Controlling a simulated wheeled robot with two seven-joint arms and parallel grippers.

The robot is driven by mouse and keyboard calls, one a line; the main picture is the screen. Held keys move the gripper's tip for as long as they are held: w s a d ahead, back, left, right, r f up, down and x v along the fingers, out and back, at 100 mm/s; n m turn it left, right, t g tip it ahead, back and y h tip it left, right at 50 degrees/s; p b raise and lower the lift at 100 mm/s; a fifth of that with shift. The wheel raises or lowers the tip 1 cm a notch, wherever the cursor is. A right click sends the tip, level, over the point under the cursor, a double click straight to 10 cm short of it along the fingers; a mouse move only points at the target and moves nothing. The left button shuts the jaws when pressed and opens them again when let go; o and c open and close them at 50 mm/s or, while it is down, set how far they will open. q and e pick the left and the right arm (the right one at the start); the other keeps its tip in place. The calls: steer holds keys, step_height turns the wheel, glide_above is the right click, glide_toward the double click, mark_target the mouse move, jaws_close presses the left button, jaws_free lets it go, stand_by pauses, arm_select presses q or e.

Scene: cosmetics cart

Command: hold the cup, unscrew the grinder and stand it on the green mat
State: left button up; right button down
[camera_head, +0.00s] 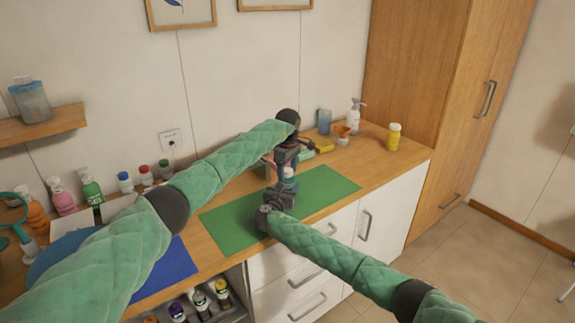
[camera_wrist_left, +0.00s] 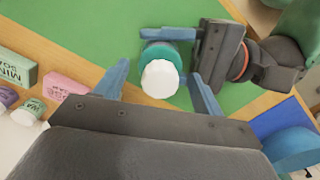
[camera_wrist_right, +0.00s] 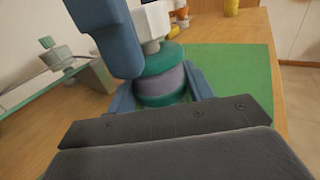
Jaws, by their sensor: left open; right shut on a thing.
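The cup (camera_wrist_right: 158,86), a round body with teal and grey-purple bands, stands upright over the green mat (camera_head: 240,225). My right gripper (camera_wrist_right: 160,92) is shut on it from the side. The grinder (camera_wrist_left: 160,79), with a white ribbed top, sits upright on the cup; the exact seam between them is unclear. My left gripper (camera_wrist_left: 158,74) points down from above, open, with one finger on each side of the white top. In the head view, the grinder and cup (camera_head: 288,172) are small and partly hidden by my grippers.
A blue mat (camera_head: 175,268) lies to the left. Bottles (camera_head: 91,187) and jars line the wall side at left. The green mat's right part is clear.

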mark_target(287, 180)
arm_select(q)
steer(key=shift+f, duration=2.3)
steer(key=shift+c, duration=0.2)
steer(key=c, duration=0.9)
steer(key=n, duration=0.6)
steer(key=shift+r, duration=0.1)
steer(key=shift+c, duration=0.3)
steer(key=o, duration=1.1)
